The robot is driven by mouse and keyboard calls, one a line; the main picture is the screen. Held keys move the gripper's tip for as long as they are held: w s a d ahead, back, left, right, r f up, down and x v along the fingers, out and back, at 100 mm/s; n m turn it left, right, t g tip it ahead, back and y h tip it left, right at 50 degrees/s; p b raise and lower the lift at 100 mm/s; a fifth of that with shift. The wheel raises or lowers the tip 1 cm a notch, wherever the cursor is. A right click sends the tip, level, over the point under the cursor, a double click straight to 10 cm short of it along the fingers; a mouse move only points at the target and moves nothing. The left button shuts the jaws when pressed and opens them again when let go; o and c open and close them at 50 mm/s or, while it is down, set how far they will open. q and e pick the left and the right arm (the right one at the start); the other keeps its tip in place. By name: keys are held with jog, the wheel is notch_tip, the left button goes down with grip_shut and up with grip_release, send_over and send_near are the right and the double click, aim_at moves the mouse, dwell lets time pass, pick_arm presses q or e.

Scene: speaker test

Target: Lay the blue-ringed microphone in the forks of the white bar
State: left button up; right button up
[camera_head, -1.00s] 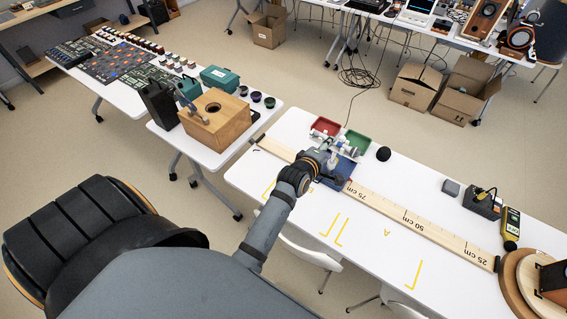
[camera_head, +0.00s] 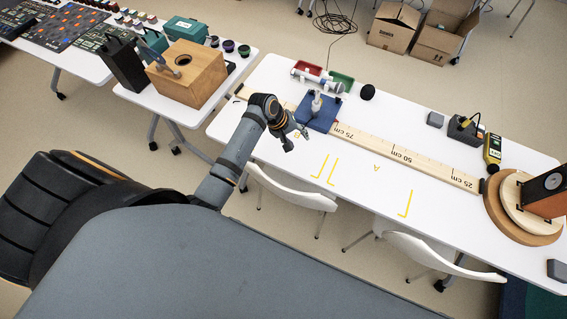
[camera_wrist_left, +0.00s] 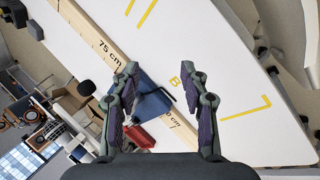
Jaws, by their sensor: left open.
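My left gripper (camera_head: 297,137) is open and empty, above the table just in front of the blue stand (camera_head: 313,118). In the left wrist view, the fingers of the left gripper (camera_wrist_left: 159,70) are wide apart, with the blue stand (camera_wrist_left: 152,104) beyond them. A small pale upright piece (camera_head: 316,103) is at the stand. Behind it, a pale rod-like thing with a bluish end (camera_head: 331,86), seemingly the microphone, lies by the coloured trays. I cannot tell clearly whether it rests in the white bar's forks. My right gripper is out of view.
A red tray (camera_head: 305,68) and a green tray (camera_head: 344,79) are at the table's back edge. A wooden ruler (camera_head: 405,155) runs along the white table (camera_head: 270,85). A black dome (camera_head: 368,92) stands right of the trays. The front middle has yellow marks and free room.

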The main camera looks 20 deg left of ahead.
pick_arm(q)
jog(key=s+f+m+g+y+b, duration=0.1)
jog(key=s+f+m, duration=0.1)
jog(key=s+a+f+m+g+y+b, duration=0.1)
jog(key=s+f+m, duration=0.1)
jog(key=m, duration=0.1)
jog(key=s+f+m+g+y+b, duration=0.1)
jog(key=s+f+m+y, duration=0.1)
jog(key=shift+s+a+f+m, duration=0.1)
jog(key=shift+s+a+m, duration=0.2)
jog(key=shift+m, duration=0.1)
